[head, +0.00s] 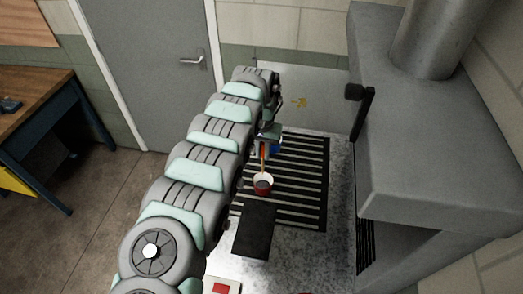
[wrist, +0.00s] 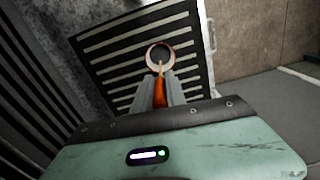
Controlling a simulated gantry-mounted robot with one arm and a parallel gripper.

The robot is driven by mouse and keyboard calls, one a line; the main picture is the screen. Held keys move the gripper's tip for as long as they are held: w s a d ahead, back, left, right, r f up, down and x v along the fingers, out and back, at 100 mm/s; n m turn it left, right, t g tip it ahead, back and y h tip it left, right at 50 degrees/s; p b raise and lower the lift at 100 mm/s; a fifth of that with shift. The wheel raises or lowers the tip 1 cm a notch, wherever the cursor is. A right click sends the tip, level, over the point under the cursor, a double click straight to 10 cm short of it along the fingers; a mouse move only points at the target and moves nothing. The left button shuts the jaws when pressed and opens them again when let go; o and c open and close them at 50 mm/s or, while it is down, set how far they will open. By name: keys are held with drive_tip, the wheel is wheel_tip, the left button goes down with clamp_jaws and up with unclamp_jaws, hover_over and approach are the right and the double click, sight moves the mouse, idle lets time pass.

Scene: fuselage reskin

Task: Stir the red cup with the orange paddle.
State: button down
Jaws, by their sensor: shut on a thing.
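The red cup (head: 263,187) stands upright on the slatted black grate in the head view, with a pale rim and dark contents. It also shows in the wrist view (wrist: 150,58), seen from above. The orange paddle (head: 263,163) points down from my gripper (head: 266,148) toward the cup. In the wrist view my gripper (wrist: 160,90) is shut on the orange paddle (wrist: 160,88), whose thin end reaches over the cup's opening. I cannot tell how deep the tip sits in the cup.
The slatted grate (head: 312,165) lies on a speckled grey surface (head: 342,185). A dark flat plate (head: 255,232) is in front of the cup. A large grey hood (head: 440,140) stands close on the right. A red square item (head: 221,287) is at the bottom edge.

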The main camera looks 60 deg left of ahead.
sight(263, 170)
drive_tip(key=shift+f+b, duration=1.15)
drive_tip(key=shift+f, duration=0.7)
drive_tip(key=shift+f+b, duration=1.05)
drive_tip(key=shift+f, duration=2.1)
